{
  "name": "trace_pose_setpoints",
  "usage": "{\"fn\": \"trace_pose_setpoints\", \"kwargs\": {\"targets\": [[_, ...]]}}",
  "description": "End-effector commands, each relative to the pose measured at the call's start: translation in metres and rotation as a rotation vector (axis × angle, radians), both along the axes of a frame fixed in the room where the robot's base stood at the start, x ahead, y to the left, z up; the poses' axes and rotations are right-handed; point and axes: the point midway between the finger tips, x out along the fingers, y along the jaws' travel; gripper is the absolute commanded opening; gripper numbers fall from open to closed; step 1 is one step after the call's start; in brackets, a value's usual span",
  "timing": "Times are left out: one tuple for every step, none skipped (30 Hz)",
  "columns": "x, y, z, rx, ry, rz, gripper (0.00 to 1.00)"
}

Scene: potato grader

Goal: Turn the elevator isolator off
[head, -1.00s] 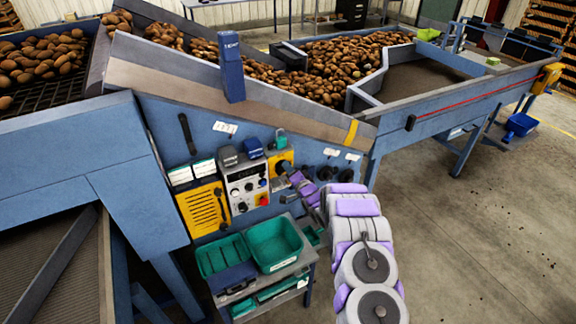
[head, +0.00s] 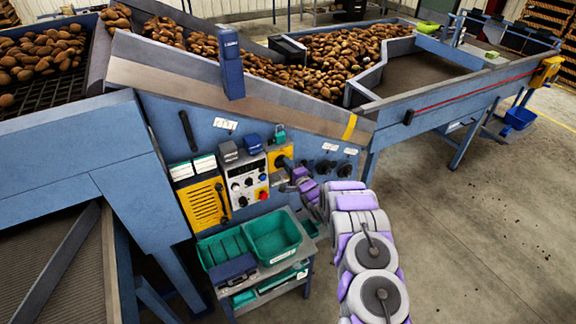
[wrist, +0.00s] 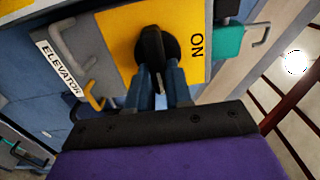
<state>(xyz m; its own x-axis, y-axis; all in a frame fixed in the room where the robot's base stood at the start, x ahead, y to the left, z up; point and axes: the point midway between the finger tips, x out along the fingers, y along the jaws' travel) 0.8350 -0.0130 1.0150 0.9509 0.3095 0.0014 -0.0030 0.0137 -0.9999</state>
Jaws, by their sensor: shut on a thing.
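The elevator isolator is a yellow plate (wrist: 120,38) with a black rotary handle (wrist: 153,50), beside a white ELEVATOR label (wrist: 58,68) in the wrist view. The ON mark (wrist: 198,45) is to the right of the handle. The handle's ridge runs up and down in this picture; no OFF mark is visible. My gripper (wrist: 162,88) is shut on the handle, one blue finger on each side of its near end. In the head view the isolator (head: 281,158) sits right of the control panel, with my gripper (head: 289,174) against it and partly covering it.
A teal padlock (head: 280,134) hangs just above the isolator. A grey control panel (head: 247,184) with a red knob is to its left. Green bins (head: 272,236) stand on a trolley below. Black knobs (head: 326,167) are to the right.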

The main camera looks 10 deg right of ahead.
Motion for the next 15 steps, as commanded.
{"fn": "trace_pose_setpoints", "kwargs": {"targets": [[-0.0002, -0.0019, -0.0019, 0.003, 0.004, -0.004, 0.0], [-0.0002, -0.002, -0.0019, 0.003, 0.005, -0.005, 0.0], [-0.0001, -0.002, -0.0021, 0.003, 0.005, -0.005, 0.0], [-0.0001, -0.0021, -0.0023, 0.003, 0.005, -0.005, 0.0], [0.0, -0.0021, -0.0023, 0.002, 0.005, -0.005, 0.0], [0.0, -0.002, -0.0024, 0.002, 0.005, -0.004, 0.0], [-0.0001, -0.0021, -0.0024, 0.002, 0.005, -0.005, 0.0], [-0.0001, -0.0021, -0.0024, 0.002, 0.005, -0.005, 0.0], [-0.0001, -0.0021, -0.0026, 0.001, 0.006, -0.005, 0.22], [-0.0001, -0.0021, -0.0025, 0.001, 0.006, -0.005, 0.25], [-0.0001, -0.0019, -0.0025, 0.001, 0.006, -0.004, 0.28], [-0.0004, -0.0018, -0.002, 0.001, 0.004, -0.004, 0.32], [-0.0005, -0.0017, -0.0016, 0.001, 0.004, -0.004, 0.35], [-0.0006, -0.0017, -0.0012, 0.001, 0.004, -0.004, 0.38], [-0.0008, -0.0015, -0.0007, 0.0, 0.002, -0.003, 0.41]]}}
